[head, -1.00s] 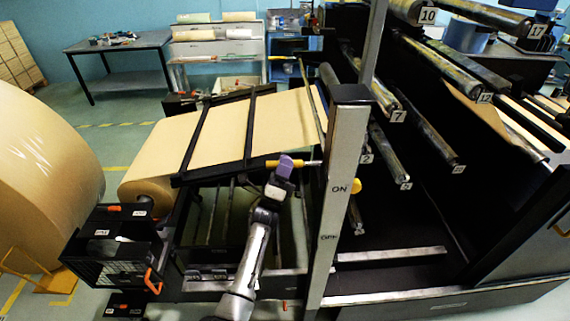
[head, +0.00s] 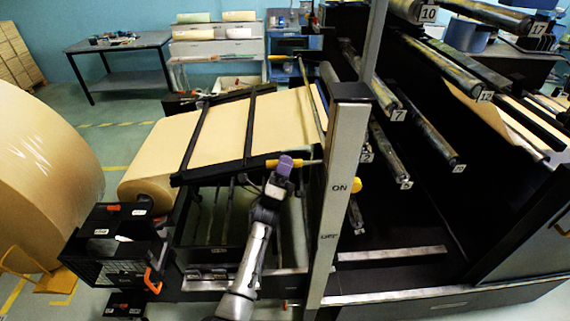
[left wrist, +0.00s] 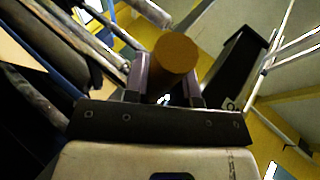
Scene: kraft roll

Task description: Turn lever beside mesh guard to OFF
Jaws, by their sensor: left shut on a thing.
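A lever with a yellow handle (head: 309,163) sticks out to the left of the grey post (head: 343,150), roughly level, a little above the ON label (head: 340,187). A lower label, apparently OFF (head: 328,236), is on the same post. My left gripper (head: 284,163), with purple fingers, is shut on the yellow handle. In the left wrist view the handle's round end (left wrist: 176,54) shows between the two fingers (left wrist: 168,85). The lever's pivot is hard to make out. My right gripper is not in view.
A black mesh-sided box (head: 112,262) with an orange handle (head: 152,282) stands at lower left. A large kraft roll (head: 45,180) is at far left. The brown web (head: 215,135) runs behind my left gripper. Dark rollers (head: 430,138) crowd the right.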

